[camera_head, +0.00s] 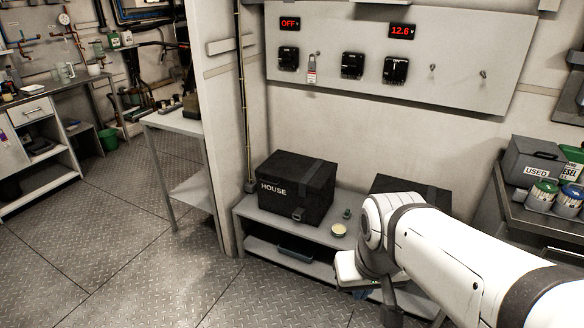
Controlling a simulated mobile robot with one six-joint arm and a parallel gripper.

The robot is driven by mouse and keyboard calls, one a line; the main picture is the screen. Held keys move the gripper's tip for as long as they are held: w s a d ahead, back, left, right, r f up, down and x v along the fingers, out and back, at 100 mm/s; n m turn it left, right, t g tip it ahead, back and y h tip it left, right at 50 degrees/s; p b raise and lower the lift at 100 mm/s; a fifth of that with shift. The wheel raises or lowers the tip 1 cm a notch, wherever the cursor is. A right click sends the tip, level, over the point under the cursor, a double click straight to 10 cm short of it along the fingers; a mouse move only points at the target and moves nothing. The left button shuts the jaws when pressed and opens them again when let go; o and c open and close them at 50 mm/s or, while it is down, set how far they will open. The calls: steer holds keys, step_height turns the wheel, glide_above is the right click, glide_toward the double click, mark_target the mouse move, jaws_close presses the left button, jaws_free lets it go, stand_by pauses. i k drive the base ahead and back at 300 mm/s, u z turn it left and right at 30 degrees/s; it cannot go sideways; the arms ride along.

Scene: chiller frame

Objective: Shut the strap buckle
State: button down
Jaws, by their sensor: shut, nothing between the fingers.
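A black box marked HOUSE (284,181) stands on the grey shelf unit. A dark strap (311,172) runs over its top and down its front. A small grey buckle part (298,214) shows at the strap's lower front end; it is too small to tell whether it is open or shut. A second black box (396,184) stands to the right, mostly hidden behind my white arm, so its front is not visible. My arm reaches in from the lower right, its wrist in front of the shelf. I cannot make out the gripper's fingers.
A wall panel (455,45) with switches is above. A grey box marked USED (532,161) is on the right bench. Floor is clear at left.

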mark_target(298, 212)
steer(key=u, duration=0.05)
steer(key=i, duration=1)
steer(key=z, duration=0.1)
steer(key=k, duration=0.5)
steer(key=z, duration=0.6)
steer(key=i, duration=0.45)
steer(key=z, duration=0.2)
